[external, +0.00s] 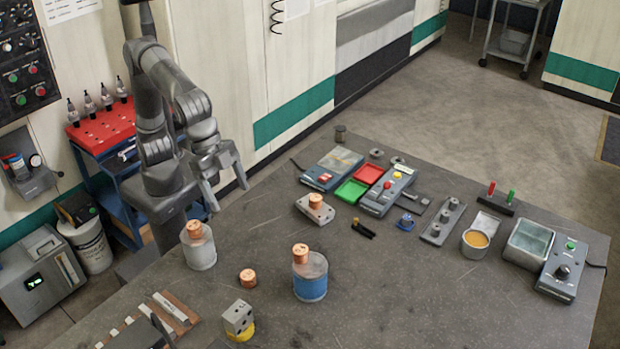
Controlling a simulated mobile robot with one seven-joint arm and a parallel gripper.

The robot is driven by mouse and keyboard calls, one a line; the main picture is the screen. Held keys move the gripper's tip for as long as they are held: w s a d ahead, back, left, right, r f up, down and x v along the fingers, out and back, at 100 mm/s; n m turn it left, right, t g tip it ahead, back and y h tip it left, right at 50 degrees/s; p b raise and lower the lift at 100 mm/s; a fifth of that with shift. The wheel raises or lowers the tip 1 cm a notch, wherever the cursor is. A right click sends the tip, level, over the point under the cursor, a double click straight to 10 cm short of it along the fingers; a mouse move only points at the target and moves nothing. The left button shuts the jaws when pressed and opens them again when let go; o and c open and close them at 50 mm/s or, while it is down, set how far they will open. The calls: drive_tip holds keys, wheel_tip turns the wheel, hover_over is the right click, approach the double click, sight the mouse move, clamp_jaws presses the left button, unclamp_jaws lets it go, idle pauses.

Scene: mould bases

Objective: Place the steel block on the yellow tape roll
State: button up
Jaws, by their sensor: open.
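A small grey steel block (238,316) with dark holes sits on top of the yellow tape roll (241,334) near the front of the table. The block covers most of the roll, and only the roll's lower yellow side shows. My gripper (228,198) is open and empty, fingers pointing down, near the table's left rear edge. It is well apart from the block and the roll, farther back. A second, flatter steel block (322,217) with holes lies mid-table, with a copper cylinder (315,201) on it.
A grey-white jar (200,253) and a blue-banded jar (310,286), each topped with a copper cylinder, stand near the roll. A loose copper cylinder (248,278) lies between them. Red (369,173) and green trays and control boxes fill the back. The right foreground is clear.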

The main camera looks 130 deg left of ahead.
drive_tip(key=s+a, duration=0.6)
drive_tip(key=s, duration=0.3)
drive_tip(key=s+a, duration=0.6)
drive_tip(key=s, duration=0.4)
drive_tip(key=s+a+f, duration=0.2)
drive_tip(key=s+f, duration=0.2)
drive_tip(key=s, duration=0.4)
drive_tip(key=s+a+f, duration=0.3)
drive_tip(key=s+f, duration=0.2)
drive_tip(key=s, duration=0.3)
drive_tip(key=shift+s+a+f+t, duration=0.2)
drive_tip(key=shift+a+t, duration=0.15)
drive_tip(key=shift+t, duration=0.05)
